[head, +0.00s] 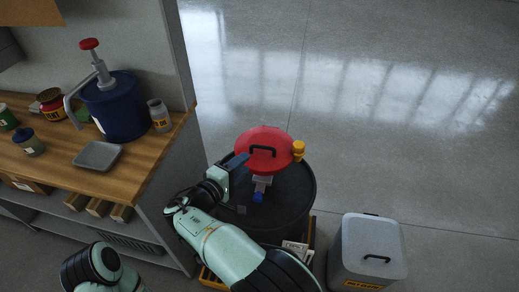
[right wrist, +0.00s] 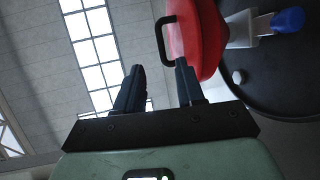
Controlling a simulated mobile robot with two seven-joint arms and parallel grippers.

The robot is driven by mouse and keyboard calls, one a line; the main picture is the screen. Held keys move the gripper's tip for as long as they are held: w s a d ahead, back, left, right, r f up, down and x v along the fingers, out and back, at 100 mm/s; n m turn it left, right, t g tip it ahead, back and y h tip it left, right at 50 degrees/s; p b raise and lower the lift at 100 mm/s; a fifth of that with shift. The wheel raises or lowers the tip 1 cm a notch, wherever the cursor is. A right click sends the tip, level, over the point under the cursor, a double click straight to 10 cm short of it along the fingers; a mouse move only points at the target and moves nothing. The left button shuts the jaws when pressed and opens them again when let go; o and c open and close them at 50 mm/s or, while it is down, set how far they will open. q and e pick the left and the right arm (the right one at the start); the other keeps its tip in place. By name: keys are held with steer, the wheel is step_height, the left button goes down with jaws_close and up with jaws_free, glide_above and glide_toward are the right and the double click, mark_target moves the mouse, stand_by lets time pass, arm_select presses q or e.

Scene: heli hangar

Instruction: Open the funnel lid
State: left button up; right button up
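The round red funnel lid (head: 284,140) lies on top of the black drum, looking closed, with a black loop handle (head: 262,149) on it. The red lid (right wrist: 205,35) and its handle (right wrist: 160,40) also show in the right wrist view, at the top. My right gripper (head: 240,160) is at the lid's left side by the handle. In the right wrist view its two fingers (right wrist: 159,78) are apart with nothing between them. The right-hand fingertip overlaps the handle's lower end; I cannot tell whether they touch. My left gripper is out of view.
The black drum (head: 290,205) has a yellow fitting (head: 298,150) at the lid's right edge and a blue-ended valve (head: 258,197) in front. A grey lidded bin (head: 368,245) stands right. A wooden workbench (head: 150,165) with a blue pump container (head: 118,108) is left. Floor behind is clear.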

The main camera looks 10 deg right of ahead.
mark_target(262, 148)
steer(key=x, duration=0.9)
steer(key=shift+w+d+f, duration=0.1)
steer(key=shift+w+d, duration=0.1)
steer(key=shift+w, duration=0.1)
jaws_close()
